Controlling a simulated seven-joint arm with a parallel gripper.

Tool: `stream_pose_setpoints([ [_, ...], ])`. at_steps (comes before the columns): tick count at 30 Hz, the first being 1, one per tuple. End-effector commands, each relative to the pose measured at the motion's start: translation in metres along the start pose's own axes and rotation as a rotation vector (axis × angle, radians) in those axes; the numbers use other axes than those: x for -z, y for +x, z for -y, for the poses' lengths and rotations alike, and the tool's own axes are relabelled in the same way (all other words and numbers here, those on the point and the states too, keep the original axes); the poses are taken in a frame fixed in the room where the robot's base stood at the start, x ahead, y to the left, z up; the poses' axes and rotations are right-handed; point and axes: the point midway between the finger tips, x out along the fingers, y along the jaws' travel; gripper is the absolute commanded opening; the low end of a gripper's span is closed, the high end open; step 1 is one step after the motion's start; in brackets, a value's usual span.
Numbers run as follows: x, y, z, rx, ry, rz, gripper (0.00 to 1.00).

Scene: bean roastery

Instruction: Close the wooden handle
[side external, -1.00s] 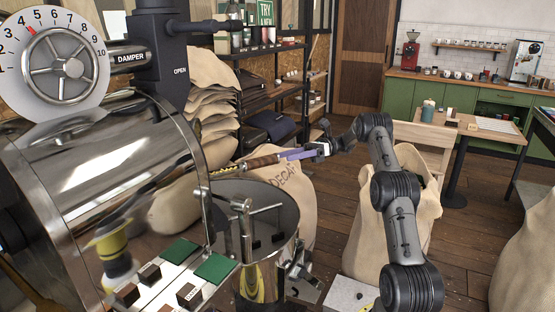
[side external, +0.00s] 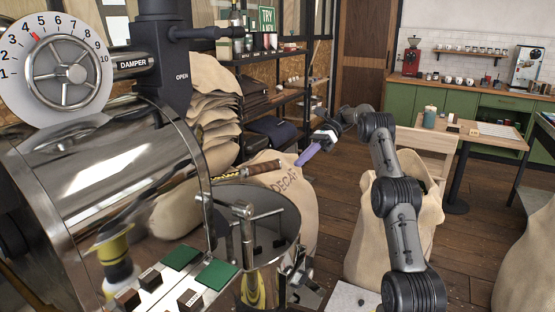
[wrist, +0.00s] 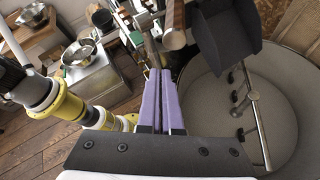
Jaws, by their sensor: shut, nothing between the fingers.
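The wooden handle (side external: 263,167) is a brown cylinder on a metal rod, sticking out to the right from the front of the shiny roaster drum (side external: 125,150). Its round end (wrist: 174,39) shows at the top middle of the wrist view. My gripper (side external: 299,163) has purple fingers, pressed together and empty. It is just right of the handle's free end in the side view, with a small gap. In the wrist view the closed fingertips (wrist: 160,73) point toward the handle area, below its end. The handle's inner joint is not clear.
A round metal cooling bin (side external: 262,208) with a stirring arm stands below the handle; it also fills the right of the wrist view (wrist: 215,120). A DECAF sack (side external: 305,205) stands behind.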

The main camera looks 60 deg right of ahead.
Motion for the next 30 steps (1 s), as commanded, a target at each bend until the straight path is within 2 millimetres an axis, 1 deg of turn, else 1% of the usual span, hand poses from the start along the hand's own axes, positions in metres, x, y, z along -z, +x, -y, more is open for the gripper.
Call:
stream_pose_setpoints([
  [1,-0.009,-0.012,-0.002,0.025,-0.028,-0.13,0.0],
  [3,-0.019,-0.031,-0.005,0.066,-0.047,-0.299,0.0],
  [6,-0.039,-0.057,-0.01,0.14,-0.075,-0.498,0.0],
  [8,-0.052,-0.07,-0.013,0.182,-0.095,-0.586,0.0],
  [9,-0.062,-0.077,-0.016,0.209,-0.112,-0.633,0.0],
  [11,-0.077,-0.082,-0.019,0.238,-0.139,-0.678,0.0],
  [13,-0.084,-0.079,-0.02,0.241,-0.155,-0.684,0.0],
  [18,-0.081,-0.072,-0.018,0.236,-0.156,-0.679,0.0],
  [23,-0.072,-0.061,-0.015,0.233,-0.156,-0.678,0.0],
  [30,-0.053,-0.037,-0.007,0.231,-0.155,-0.677,0.0],
])
